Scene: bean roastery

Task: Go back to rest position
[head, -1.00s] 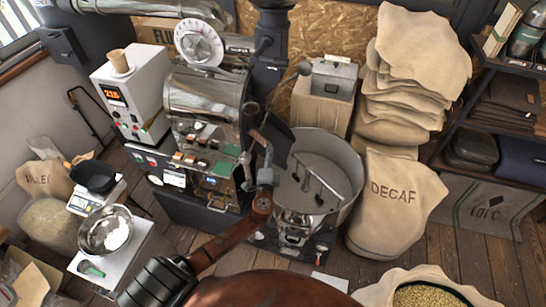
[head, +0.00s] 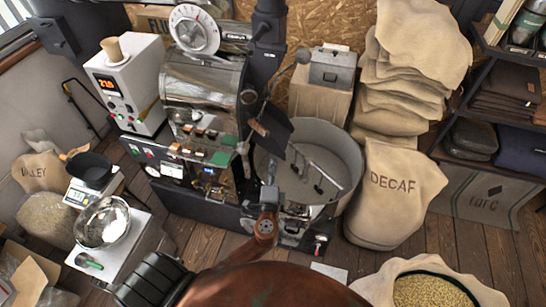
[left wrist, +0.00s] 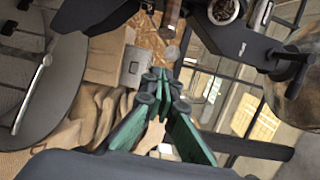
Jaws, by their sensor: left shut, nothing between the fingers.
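My left gripper (head: 268,190) is in front of the roaster's round cooling pan in the head view, at the end of my brown arm. It looks small and dark there, and its fingers are hard to make out. In the left wrist view its green fingers (left wrist: 156,82) come together at the tips, shut with nothing between them. My right gripper is not in view.
The roaster (head: 200,90) and its cooling pan (head: 345,150) stand close to my left arm. A DECAF sack (head: 393,190) is to the right, an open sack of beans (head: 480,290) at the bottom right. A metal bowl (head: 103,222) stands at left. Wood floor shows between.

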